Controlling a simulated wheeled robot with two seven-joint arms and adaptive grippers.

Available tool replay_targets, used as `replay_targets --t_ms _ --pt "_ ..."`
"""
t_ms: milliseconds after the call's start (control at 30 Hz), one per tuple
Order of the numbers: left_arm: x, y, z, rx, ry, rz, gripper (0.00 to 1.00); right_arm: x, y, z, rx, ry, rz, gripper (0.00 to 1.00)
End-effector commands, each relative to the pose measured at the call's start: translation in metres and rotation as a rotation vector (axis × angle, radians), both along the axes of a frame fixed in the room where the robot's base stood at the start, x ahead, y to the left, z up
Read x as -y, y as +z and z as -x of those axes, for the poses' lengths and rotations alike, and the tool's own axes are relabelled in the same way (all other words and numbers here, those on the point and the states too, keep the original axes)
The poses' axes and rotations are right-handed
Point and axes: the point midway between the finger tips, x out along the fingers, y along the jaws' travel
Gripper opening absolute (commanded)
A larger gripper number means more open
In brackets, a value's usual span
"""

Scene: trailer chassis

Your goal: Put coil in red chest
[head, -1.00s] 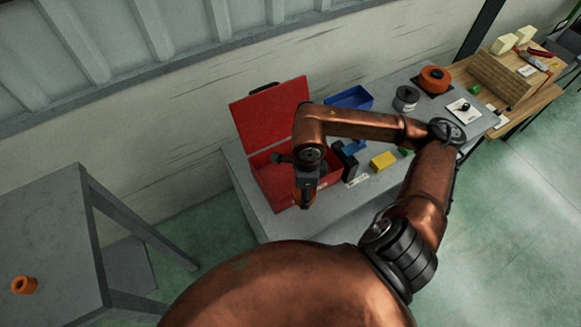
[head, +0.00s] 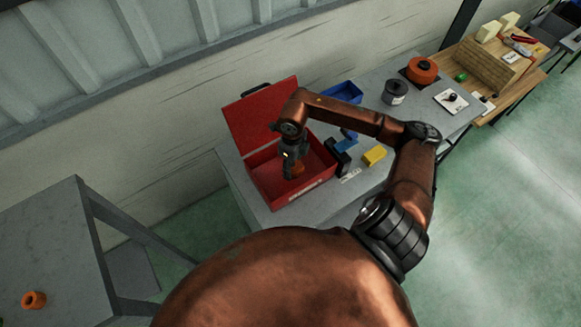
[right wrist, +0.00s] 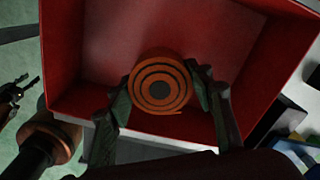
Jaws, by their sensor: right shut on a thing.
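The red chest (head: 313,189) stands on the grey bench with its lid (head: 262,117) open against the wall. My right gripper (head: 293,172) is over the chest opening. In the right wrist view my right gripper (right wrist: 162,92) is shut on the orange coil (right wrist: 160,70), with a finger on each side of it. The coil shows its ringed face and dark centre, with the red chest interior (right wrist: 225,50) behind it. In the head view the coil (head: 297,170) is partly hidden by the gripper. I cannot tell whether it touches the chest floor.
On the bench, right of the chest, are a blue bin (head: 343,92), a dark and blue tool (head: 341,155), a yellow block (head: 374,155) and a grey spool (head: 395,92). Another orange ring (head: 34,300) lies on the left table (head: 50,235).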

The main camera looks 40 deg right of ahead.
Motion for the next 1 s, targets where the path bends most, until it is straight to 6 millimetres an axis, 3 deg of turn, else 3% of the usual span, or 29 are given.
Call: replay_targets --t_ms 367,600,933,967,1000 --pt "0.0 0.006 -0.008 0.011 -0.001 0.0 0.4 0.008 -0.028 -0.022 0.0 0.0 -0.001 0.18" --pt "0.0 0.018 -0.009 0.012 -0.001 0.0 0.4 0.008 -0.056 -0.021 0.002 0.001 0.0 0.18" --pt "0.0 0.012 -0.008 0.01 -0.001 0.0 0.4 0.009 -0.061 -0.021 0.002 0.002 0.001 0.18" --pt "0.0 0.012 -0.008 0.01 -0.001 0.0 0.4 0.009 -0.062 -0.021 0.002 0.002 0.001 0.49" --pt "0.0 0.013 -0.007 0.01 -0.001 0.0 0.4 0.009 -0.061 -0.021 0.002 0.002 0.001 0.51"
